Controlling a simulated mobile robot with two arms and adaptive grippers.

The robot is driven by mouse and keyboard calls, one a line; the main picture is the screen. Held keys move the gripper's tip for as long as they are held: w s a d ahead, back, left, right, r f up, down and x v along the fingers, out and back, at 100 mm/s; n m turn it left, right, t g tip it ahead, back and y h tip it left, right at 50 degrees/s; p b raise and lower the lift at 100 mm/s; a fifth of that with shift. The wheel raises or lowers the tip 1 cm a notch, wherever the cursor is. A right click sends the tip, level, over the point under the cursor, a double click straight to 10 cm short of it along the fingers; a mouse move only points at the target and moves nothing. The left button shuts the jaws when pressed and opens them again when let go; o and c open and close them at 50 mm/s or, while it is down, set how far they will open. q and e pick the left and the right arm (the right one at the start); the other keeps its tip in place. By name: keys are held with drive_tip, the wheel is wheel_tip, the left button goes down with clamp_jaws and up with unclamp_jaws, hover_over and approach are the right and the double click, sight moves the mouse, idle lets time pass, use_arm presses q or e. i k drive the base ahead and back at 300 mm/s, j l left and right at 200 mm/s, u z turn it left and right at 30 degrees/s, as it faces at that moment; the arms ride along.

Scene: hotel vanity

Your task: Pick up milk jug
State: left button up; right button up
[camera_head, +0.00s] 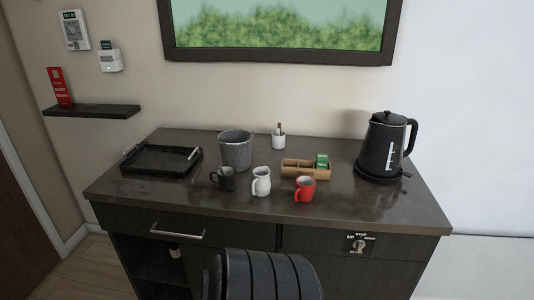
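The milk jug (262,182) is small and white and stands upright on the dark vanity top (330,208), near the front middle. It stands between a black mug (224,179) on its left and a red mug (304,190) on its right, apart from both. Neither of my grippers shows in the head view. A dark ribbed rounded thing at the bottom middle is in front of the vanity; I cannot tell what it is.
Behind the jug stands a grey bucket (235,150). A wooden box (305,169) with a green packet is at its right, and a black kettle (383,146) is farther right. A black tray (160,161) lies at the left. The front right of the top is clear.

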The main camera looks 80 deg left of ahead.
sight(261, 186)
drive_tip(key=u, duration=2.35)
drive_tip(key=i+l+u, duration=0.1)
drive_tip(key=l+u, duration=0.15)
drive_tip(key=u, duration=0.2)
drive_tip(key=i+l+u, duration=0.1)
drive_tip(key=l+u, duration=0.2)
drive_tip(key=u, duration=0.2)
